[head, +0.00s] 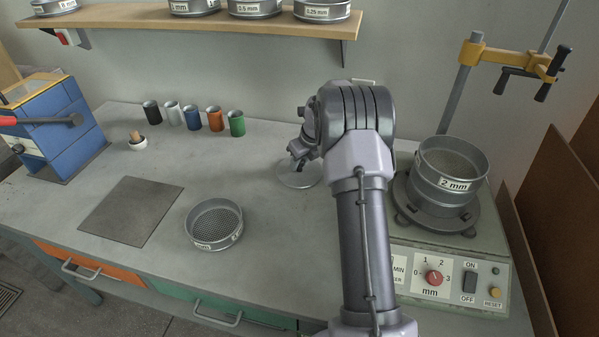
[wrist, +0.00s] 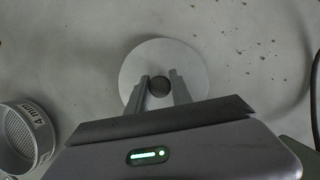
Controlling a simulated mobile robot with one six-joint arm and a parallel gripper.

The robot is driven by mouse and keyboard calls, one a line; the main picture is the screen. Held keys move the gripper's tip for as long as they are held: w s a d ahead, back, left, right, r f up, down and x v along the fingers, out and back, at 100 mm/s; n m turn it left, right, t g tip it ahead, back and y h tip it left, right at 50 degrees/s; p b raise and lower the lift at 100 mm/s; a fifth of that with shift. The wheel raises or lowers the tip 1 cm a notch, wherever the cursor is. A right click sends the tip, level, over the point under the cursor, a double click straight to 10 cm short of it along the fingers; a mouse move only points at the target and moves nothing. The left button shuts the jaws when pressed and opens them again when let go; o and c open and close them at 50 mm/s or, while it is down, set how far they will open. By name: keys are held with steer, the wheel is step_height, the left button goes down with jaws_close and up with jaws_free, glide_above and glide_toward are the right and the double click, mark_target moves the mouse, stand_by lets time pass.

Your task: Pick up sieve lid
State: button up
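The sieve lid is a flat, light grey disc (wrist: 195,62) with a small dark round knob (wrist: 159,87) at its centre. It lies on the bench, and in the head view part of the lid (head: 299,181) shows beneath my gripper (head: 298,158). In the wrist view my gripper (wrist: 159,80) is open, with one finger on each side of the knob. The left finger is very near the knob and a small gap shows on the right. I cannot tell how high the fingertips are above the lid.
A mesh sieve (head: 213,224) stands on the bench to the left, near a dark square mat (head: 130,210). A sieve shaker (head: 445,260) bearing a 2 mm sieve (head: 450,175) stands at right. Several coloured cups (head: 236,124) line the back. Bench around the lid is clear.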

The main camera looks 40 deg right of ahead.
jaws_close()
steer(key=shift+r, duration=0.15)
